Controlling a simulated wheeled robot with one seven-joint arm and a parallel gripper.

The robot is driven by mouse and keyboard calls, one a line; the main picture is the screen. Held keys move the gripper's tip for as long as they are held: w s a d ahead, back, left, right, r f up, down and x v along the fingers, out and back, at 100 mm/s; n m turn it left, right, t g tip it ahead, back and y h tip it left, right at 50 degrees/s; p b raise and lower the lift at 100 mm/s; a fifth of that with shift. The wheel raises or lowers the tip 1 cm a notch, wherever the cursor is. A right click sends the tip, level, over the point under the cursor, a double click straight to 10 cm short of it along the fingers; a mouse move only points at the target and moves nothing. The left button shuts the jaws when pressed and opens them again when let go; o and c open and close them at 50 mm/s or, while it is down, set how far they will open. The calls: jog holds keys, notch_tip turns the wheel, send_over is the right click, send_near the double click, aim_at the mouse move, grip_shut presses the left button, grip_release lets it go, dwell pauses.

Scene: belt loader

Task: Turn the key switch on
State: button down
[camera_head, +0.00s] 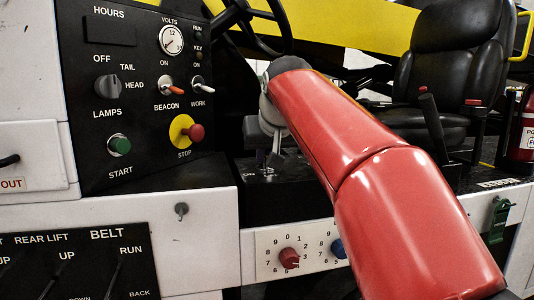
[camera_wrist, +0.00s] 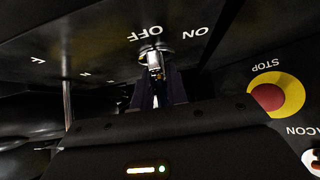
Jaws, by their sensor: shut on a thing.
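The key switch (camera_wrist: 153,53) shows in the wrist view, a round metal barrel with a key in it on a dark panel. The words OFF and ON appear upside down beside it, with OFF directly above and ON to the upper right. My gripper (camera_wrist: 156,88) is shut on the key, its dark fingers on either side of it. The key's exact angle is hard to tell. In the head view, my gripper (camera_head: 271,158) is over the dark panel right of the STOP button, partly behind my red arm, and the key switch cannot be made out.
The yellow-ringed red STOP button (camera_head: 188,131) is close left of my gripper; it also shows in the wrist view (camera_wrist: 270,96). A steering wheel (camera_head: 262,22) is above. A dark lever (camera_wrist: 67,100) stands left in the wrist view. A black seat (camera_head: 450,65) is behind my arm.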

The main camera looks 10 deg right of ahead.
jog(key=shift+w+a+r+m+g+h+p, duration=0.1)
jog(key=shift+m+g+h+p, duration=0.1)
jog(key=shift+m+h+p, duration=0.65)
jog(key=shift+s+a+f+m+g+h+p, duration=0.1)
jog(key=shift+a+m+g+h+p, duration=0.15)
jog(key=shift+m+h, duration=0.65)
jog(key=shift+w+r+m+g+h+p, duration=0.15)
jog(key=shift+m+h+p, duration=0.4)
jog(key=shift+m, duration=0.7)
jog(key=shift+w+a+m+g+h+p, duration=0.1)
jog(key=shift+m+g+h+p, duration=0.6)
jog(key=shift+m+p, duration=0.45)
jog(key=shift+w+a+m+g+h+p, duration=0.1)
jog(key=shift+m+g+h+p, duration=0.65)
jog(key=shift+m, duration=0.7)
jog(key=shift+d+m+g, duration=0.1)
jog(key=shift+m+g, duration=0.15)
jog(key=shift+m, duration=0.15)
jog(key=c, duration=1.4)
grip_release()
jog(key=p+v, duration=0.1)
jog(key=v, duration=0.6)
jog(key=shift+s+a+r+p, duration=0.1)
jog(key=shift+s+a+p, duration=0.1)
jog(key=shift+a+p, duration=0.15)
